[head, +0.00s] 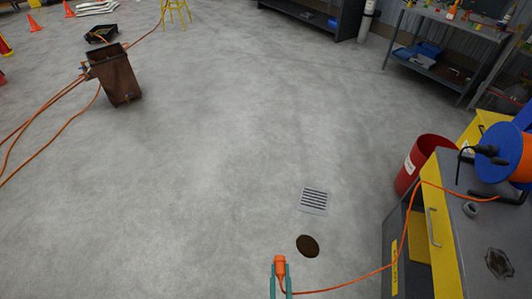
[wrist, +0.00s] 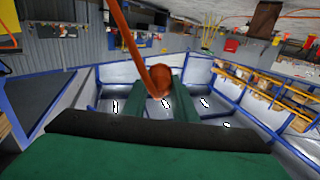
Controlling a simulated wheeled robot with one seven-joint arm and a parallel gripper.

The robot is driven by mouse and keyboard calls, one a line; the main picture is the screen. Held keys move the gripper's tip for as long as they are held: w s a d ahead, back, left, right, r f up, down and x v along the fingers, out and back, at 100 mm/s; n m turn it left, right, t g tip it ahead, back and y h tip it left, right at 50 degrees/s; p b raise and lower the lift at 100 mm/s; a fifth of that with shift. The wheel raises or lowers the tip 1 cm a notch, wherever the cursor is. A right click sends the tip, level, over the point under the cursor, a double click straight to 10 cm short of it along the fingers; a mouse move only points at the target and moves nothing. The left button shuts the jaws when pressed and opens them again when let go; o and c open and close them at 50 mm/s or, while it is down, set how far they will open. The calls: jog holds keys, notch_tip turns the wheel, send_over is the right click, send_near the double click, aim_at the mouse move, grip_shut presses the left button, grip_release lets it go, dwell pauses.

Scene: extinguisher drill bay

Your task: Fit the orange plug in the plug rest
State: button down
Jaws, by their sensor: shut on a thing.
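The orange plug (head: 280,264) is held upright between the teal fingertips of my gripper (head: 280,279), at the bottom of the head view. In the wrist view the plug (wrist: 160,78) sits between the two green fingers of my gripper (wrist: 162,95), with its orange cord running up past the camera. The cord (head: 372,273) goes right to a blue and orange reel (head: 497,150) on a grey-topped cabinet. A small grey round piece (head: 470,209) lies on that top, apart from my gripper; I cannot tell whether it is the plug rest.
The cabinet (head: 437,240) with yellow drawer stands at the right, beside a red bin (head: 425,160). A floor grate (head: 314,200) and a dark round patch (head: 308,245) lie ahead. A rusty bin (head: 117,77) with orange cords is far left. The middle floor is clear.

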jog(key=w+d+r, duration=0.2)
jog(key=d+r, duration=0.4)
jog(key=d, duration=0.6)
jog(key=shift+w+r, duration=0.2)
jog(key=shift+r, duration=0.05)
dwell(1.0)
jog(key=shift+d, duration=0.15)
jog(key=w+d+r, duration=0.1)
jog(key=d+r, duration=0.3)
jog(key=d, duration=0.4)
jog(key=w+d+r, duration=0.2)
jog(key=d+r, duration=0.3)
jog(key=d, duration=0.4)
jog(key=shift+w+d, duration=0.2)
dwell(1.8)
jog(key=shift+d+r, duration=0.1)
jog(key=shift+r, duration=0.05)
